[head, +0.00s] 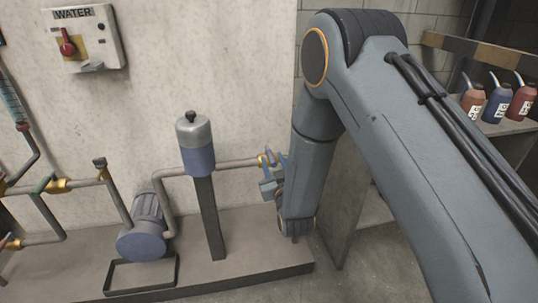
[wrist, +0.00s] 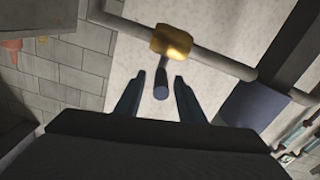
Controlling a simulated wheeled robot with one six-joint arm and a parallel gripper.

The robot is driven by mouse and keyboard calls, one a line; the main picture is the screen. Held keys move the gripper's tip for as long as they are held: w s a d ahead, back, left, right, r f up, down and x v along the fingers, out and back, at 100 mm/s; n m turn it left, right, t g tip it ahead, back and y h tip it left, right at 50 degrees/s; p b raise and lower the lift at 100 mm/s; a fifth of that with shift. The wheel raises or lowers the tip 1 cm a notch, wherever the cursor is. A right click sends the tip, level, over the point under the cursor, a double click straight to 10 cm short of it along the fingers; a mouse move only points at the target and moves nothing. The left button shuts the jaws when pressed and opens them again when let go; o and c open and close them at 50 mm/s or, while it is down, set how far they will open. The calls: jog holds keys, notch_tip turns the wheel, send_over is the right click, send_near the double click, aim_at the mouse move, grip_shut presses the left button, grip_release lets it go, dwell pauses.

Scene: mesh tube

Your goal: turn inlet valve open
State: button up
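A brass valve (wrist: 172,41) sits on a grey pipe in the wrist view, with a short dark lever handle (wrist: 161,90) pointing toward me. In the head view the valve (head: 265,158) is at the right end of the pipe, partly hidden by my gripper. No label shows whether it is the inlet valve. My gripper (wrist: 160,78) is open, its two fingers on either side of the handle with a gap to each. In the head view my gripper (head: 273,174) is small beside the valve, and contact cannot be told.
A blue-grey cylinder on a dark post (head: 196,147) stands left of the valve. A pump (head: 143,228) sits on the plinth, with more pipes and brass fittings farther left. A WATER switch box (head: 83,40) hangs on the wall. Bottles (head: 497,103) stand on a shelf at right.

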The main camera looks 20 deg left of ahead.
aim_at(269, 152)
jog(key=x, duration=0.5)
jog(key=shift+w+a, duration=0.25)
jog(key=shift+c, duration=0.2)
grip_shut()
